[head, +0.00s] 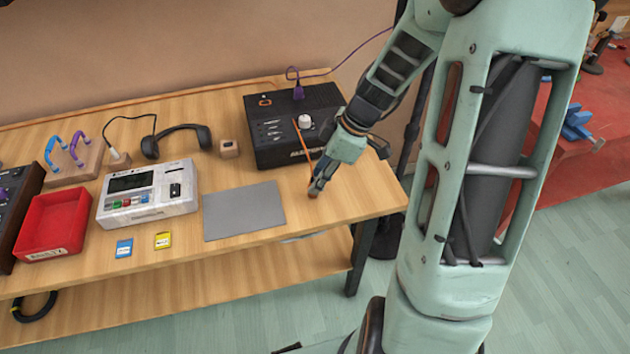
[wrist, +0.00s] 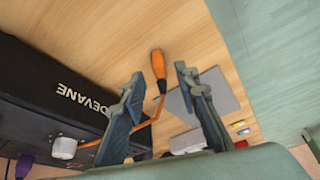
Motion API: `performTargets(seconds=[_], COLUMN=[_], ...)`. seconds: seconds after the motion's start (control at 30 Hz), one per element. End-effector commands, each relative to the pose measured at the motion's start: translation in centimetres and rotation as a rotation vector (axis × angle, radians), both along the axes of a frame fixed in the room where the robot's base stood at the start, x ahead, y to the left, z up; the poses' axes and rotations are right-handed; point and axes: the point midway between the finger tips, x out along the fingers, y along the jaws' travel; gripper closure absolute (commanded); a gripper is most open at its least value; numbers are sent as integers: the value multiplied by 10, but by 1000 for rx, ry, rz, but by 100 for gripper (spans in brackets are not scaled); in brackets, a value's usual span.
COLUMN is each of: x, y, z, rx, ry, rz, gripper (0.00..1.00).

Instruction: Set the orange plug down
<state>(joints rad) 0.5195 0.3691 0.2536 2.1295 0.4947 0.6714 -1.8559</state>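The orange plug (wrist: 158,66) shows in the wrist view against bare wood, between and just past my fingertips, with gaps on both sides. Its orange cable runs back to the black box (wrist: 45,85), marked DEVANE. My gripper (wrist: 159,76) is open, with a finger on either side of the plug and neither clearly touching it. In the head view my gripper (head: 317,188) is low over the right end of the wooden table (head: 345,205), in front of the black box (head: 275,150). There it mostly hides the plug. I cannot tell whether the plug rests flat.
A grey mat (head: 243,211) lies left of my gripper. Further left are a white device (head: 150,195), a red tray (head: 62,225) and blue (head: 124,248) and yellow (head: 163,240) cards. The table's front edge and right corner are close to my gripper.

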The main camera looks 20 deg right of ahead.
Motion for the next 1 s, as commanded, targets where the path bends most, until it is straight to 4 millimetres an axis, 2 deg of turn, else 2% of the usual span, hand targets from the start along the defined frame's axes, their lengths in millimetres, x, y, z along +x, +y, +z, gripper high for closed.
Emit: performTargets(seconds=[0.03, 0.2, 0.4, 0.6, 1.0], x=[-1, -6, -11, -14, -14], y=[-5, -19, -30, -34, -34], z=[12, 48, 78, 89, 89], rx=[-3, -3, -2, -1, 0], ry=[-5, -5, -2, 0, 0], rz=[-4, -2, -1, 0, 0], gripper=[71, 71, 71, 71, 71])
